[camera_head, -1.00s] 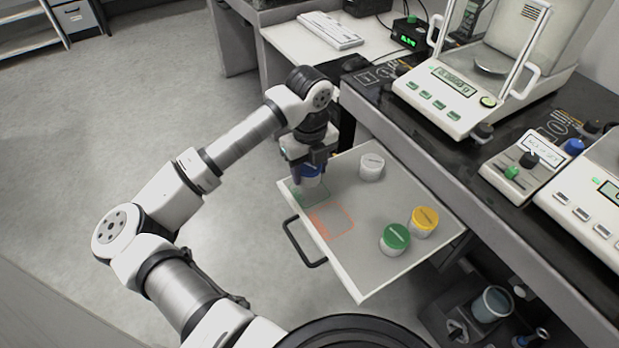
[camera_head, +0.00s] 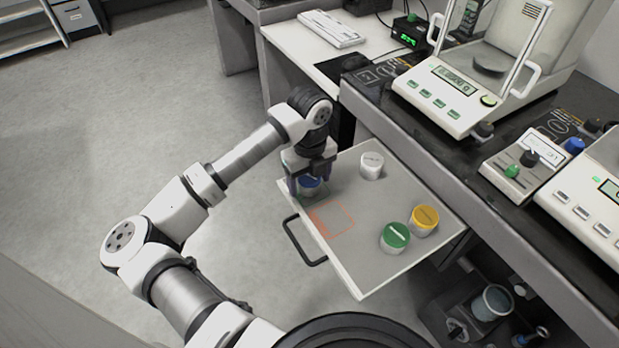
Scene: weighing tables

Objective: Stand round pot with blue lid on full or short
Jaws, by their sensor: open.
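The round pot with the blue lid (camera_head: 310,183) stands at the far left corner of the pull-out board (camera_head: 360,215), where a green-outlined square lies, now almost wholly hidden. My gripper (camera_head: 309,187) is open, with its fingers down on either side of the pot. Whether a finger still touches it I cannot tell. A red-outlined square (camera_head: 333,219) lies bare on the board, nearer to me. I cannot read any words at the squares.
A white-lidded pot (camera_head: 372,164) stands behind, to the right of my gripper. A green-lidded pot (camera_head: 395,237) and a yellow-lidded pot (camera_head: 424,220) stand close together at the right. The dark bench (camera_head: 440,150) with a balance (camera_head: 450,95) runs alongside. The board's middle is clear.

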